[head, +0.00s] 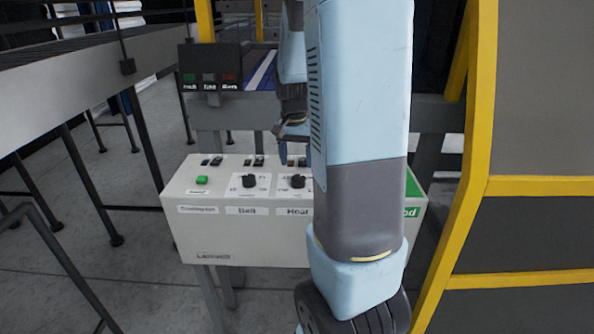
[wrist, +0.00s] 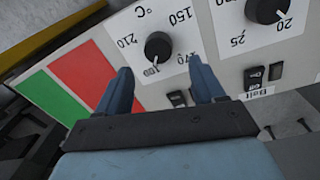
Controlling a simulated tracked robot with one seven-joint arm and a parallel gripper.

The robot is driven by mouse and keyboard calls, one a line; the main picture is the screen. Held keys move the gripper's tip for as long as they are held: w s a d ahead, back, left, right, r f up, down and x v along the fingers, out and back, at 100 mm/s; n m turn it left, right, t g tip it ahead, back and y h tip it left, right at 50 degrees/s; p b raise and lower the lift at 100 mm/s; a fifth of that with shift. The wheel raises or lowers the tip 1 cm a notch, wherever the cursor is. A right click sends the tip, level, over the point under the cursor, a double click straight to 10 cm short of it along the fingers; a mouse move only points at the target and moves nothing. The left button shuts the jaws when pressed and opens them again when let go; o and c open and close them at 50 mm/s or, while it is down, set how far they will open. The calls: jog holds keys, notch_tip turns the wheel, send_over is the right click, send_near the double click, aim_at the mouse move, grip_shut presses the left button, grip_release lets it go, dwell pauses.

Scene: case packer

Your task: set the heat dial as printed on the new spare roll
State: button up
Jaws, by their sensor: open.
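The heat dial (head: 298,181) is a black knob on a white plate, above the "Heat" label on the control box. In the wrist view the heat dial (wrist: 158,47) shows close up, with a °C scale reading 150, 170, a number that looks like 190, and 210. Its white mark appears to point at the number between 170 and 210. My gripper (wrist: 161,67) is open, with its two fingertips on either side of the dial in the picture and nothing between them. In the head view my gripper (head: 284,150) hangs above the box, partly behind my arm. No spare roll is visible.
A second dial (head: 250,181) sits left of the heat dial. Several small black switches and a green button (head: 202,180) are on the box top. A red and green panel (wrist: 92,74) lies beside the heat scale. A yellow frame (head: 447,240) stands right; a conveyor (head: 90,85) runs left.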

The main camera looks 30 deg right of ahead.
aim_at(295, 176)
notch_tip(295, 176, up, 8)
jog(key=shift+w+a, duration=0.15)
jog(key=shift+w, duration=0.05)
dwell(0.4)
jog(key=s+a+r+n+t, duration=0.3)
jog(key=s+a+r+n, duration=0.1)
jog(key=s+a, duration=0.4)
jog(key=s+a+r+n+t, duration=0.3)
jog(key=s+a+r+n, duration=0.1)
jog(key=s+a, duration=0.4)
jog(key=shift+s+a+n, duration=0.25)
jog(key=shift+s+n, duration=0.55)
jog(key=shift+s, duration=0.4)
